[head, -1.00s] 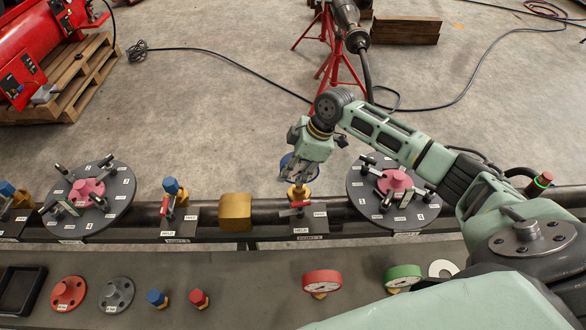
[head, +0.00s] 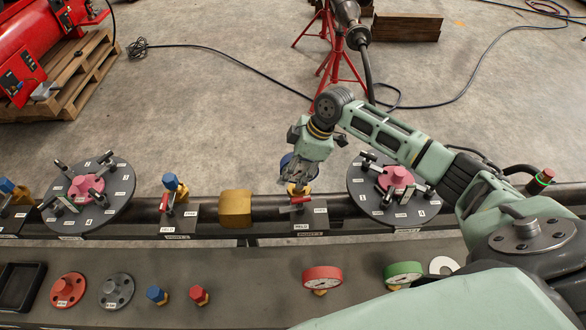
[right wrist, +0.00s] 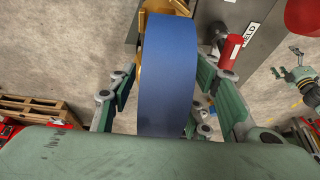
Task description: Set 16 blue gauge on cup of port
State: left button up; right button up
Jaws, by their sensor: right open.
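The blue gauge (head: 287,161) stands at the brass cup (head: 301,189) of the middle port, partly hidden by my right gripper (head: 294,175). In the right wrist view its broad blue rim (right wrist: 168,75) fills the middle, with brass behind its top. My right gripper's fingers (right wrist: 165,92) are spread on both sides of the rim, with a visible gap on the left. How deep the gauge sits in the cup is hidden. A small pale green gripper, apparently my left one (right wrist: 296,76), shows at the right edge of that view; its jaws are unclear.
A red-handled lever (head: 295,200) is in front of the cup. A brass block (head: 235,208) and a dark disc with a pink hub (head: 397,176) flank the port.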

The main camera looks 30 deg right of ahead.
jog(key=v, duration=1.2)
dwell(0.3)
